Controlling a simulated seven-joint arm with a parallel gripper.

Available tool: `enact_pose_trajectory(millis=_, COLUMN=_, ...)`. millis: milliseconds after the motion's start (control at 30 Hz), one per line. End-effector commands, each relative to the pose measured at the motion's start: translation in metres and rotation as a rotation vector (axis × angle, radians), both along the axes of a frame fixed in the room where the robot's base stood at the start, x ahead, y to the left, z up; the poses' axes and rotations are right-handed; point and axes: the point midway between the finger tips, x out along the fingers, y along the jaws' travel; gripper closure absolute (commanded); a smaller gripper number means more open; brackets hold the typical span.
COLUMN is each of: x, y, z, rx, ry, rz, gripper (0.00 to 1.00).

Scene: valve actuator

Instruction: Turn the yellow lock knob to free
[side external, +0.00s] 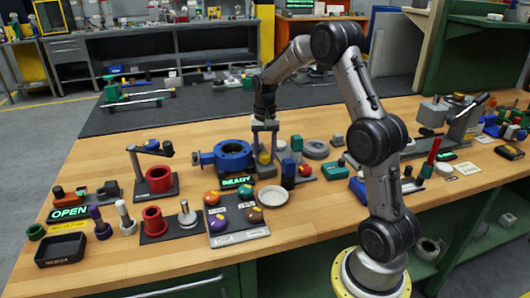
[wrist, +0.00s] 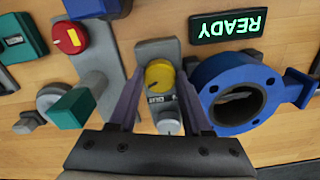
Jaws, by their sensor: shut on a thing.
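The yellow lock knob (wrist: 159,74) sits on a narrow grey block (wrist: 156,48) in the wrist view. It also shows under my gripper in the side view (side external: 264,157). My gripper (wrist: 161,78) has one finger on each side of the knob and is shut on it. The knob's small label is partly readable at most, and I cannot tell which position the knob points to. A grey round part (wrist: 168,123) lies close to the knob, near the gripper body.
A blue ring-shaped valve body (wrist: 236,93) stands close beside the gripper, with a lit READY sign (wrist: 228,25) near it. A red knob (wrist: 70,38) and a teal block (wrist: 73,108) are on the other side.

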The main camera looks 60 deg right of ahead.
Motion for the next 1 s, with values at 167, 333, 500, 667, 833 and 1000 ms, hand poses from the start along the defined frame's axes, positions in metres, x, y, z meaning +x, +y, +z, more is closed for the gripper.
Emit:
enact_pose_trajectory(millis=167, x=0.0001, y=-0.0004, z=0.001, rx=-0.001, ry=-0.002, rz=0.168, gripper=1.0)
enact_pose_trajectory(millis=333, x=0.0001, y=-0.0005, z=0.0014, rx=-0.001, ry=-0.002, rz=0.33, gripper=1.0)
enact_pose_trajectory(millis=500, x=0.0001, y=-0.0006, z=0.0014, rx=-0.001, ry=-0.002, rz=0.492, gripper=1.0)
enact_pose_trajectory(millis=667, x=0.0, y=-0.0006, z=0.0017, rx=-0.001, ry=-0.001, rz=0.643, gripper=1.0)
enact_pose_trajectory(millis=833, x=0.0002, y=-0.0008, z=0.002, rx=-0.002, ry=-0.002, rz=0.799, gripper=1.0)
enact_pose_trajectory(millis=1000, x=0.0, y=-0.0007, z=0.0016, rx=-0.001, ry=-0.001, rz=0.935, gripper=1.0)
